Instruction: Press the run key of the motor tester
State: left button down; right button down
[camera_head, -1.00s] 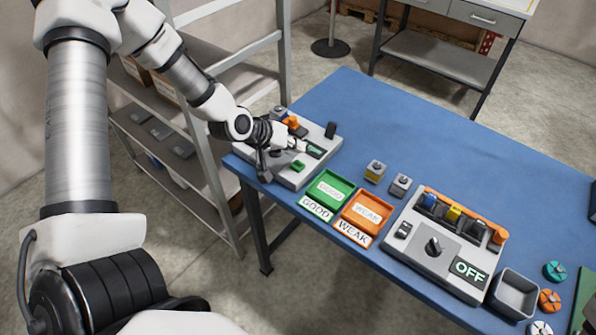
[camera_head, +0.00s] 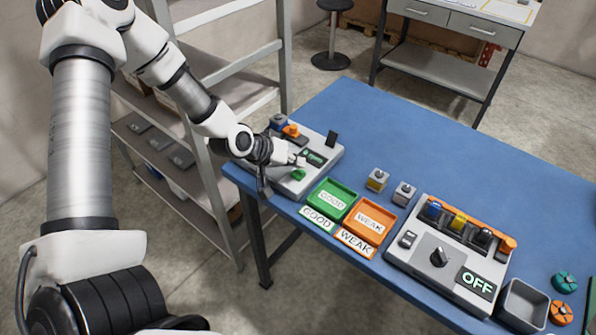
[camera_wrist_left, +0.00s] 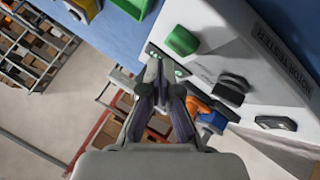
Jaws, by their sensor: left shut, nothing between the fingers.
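The motor tester (camera_head: 322,171) is a light grey box at the left end of the blue table. Its green key (camera_head: 299,174) is near the front edge; it also shows in the left wrist view (camera_wrist_left: 182,40). My left gripper (camera_head: 301,161) is shut and empty over the tester, just behind the green key. In the left wrist view my fingertips (camera_wrist_left: 160,62) are by a dark strip with green lights and appear apart from the key. A blue motor (camera_head: 278,121) sits by an orange clamp (camera_head: 291,131) at the tester's back. My right gripper is out of view.
A green GOOD tray (camera_head: 345,187) and an orange WEAK tray (camera_head: 384,219) stand right of the tester. Two small blocks are behind them. A grey console (camera_head: 410,262) reading OFF is further right. A shelf rack (camera_head: 196,207) is left of the table.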

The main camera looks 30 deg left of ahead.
aim_at(296, 173)
pick_arm(q)
jog(key=shift+f, duration=0.1)
dwell(0.5)
jog(key=shift+f+b, duration=0.35)
jog(key=shift+b, duration=0.05)
jog(key=shift+f+b, duration=0.5)
jog(key=shift+f, duration=0.05)
dwell(0.4)
jog(key=shift+r+p, duration=0.9)
jog(key=shift+r, duration=0.15)
notch_tip(296, 173, up, 6)
jog(key=p, duration=0.5)
